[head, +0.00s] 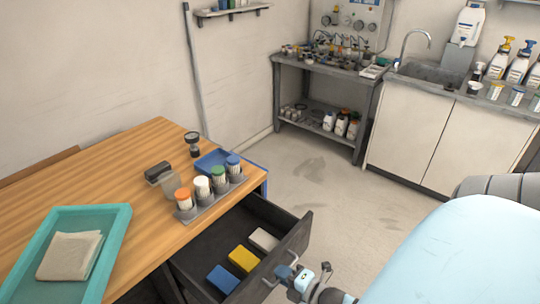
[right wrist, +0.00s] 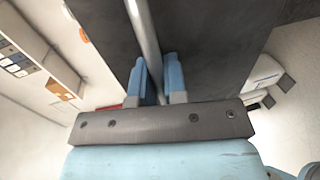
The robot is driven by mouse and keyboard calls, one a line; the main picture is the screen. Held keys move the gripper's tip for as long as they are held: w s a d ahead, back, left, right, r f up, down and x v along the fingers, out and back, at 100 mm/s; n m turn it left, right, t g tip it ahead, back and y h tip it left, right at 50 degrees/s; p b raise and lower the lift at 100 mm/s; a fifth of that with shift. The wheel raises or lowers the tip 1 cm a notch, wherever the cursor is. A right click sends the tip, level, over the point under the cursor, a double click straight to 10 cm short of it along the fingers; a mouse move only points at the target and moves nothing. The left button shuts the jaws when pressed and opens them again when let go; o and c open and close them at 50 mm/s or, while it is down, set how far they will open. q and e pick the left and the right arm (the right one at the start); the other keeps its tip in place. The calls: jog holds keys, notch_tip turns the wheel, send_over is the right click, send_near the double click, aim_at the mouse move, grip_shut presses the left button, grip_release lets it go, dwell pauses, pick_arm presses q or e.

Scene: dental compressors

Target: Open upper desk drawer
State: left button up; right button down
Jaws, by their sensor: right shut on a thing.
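The upper desk drawer (head: 297,237) is dark grey and stands pulled out from under the wooden desk top. A blue, a yellow and a white block lie inside it. My right gripper (head: 284,276) is at the front of the drawer, shut on its bar handle. In the right wrist view, the blue fingers of the right gripper (right wrist: 166,80) stand on both sides of the metal drawer handle (right wrist: 147,35), with the dark drawer front behind. My left gripper is not in view.
The wooden desk (head: 130,165) bears a teal tray (head: 117,232) with a folded cloth, a rack of capped containers (head: 213,200) and a blue tray (head: 213,158). A metal workbench (head: 325,72) and a sink cabinet (head: 440,135) stand at the back. The floor between is clear.

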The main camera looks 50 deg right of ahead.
jog(key=shift+s, duration=0.75)
jog(key=c, duration=1.2)
grip_release()
jog(key=v, duration=1.3)
jog(key=shift+s+d, duration=0.2)
jog(key=shift+s, duration=0.15)
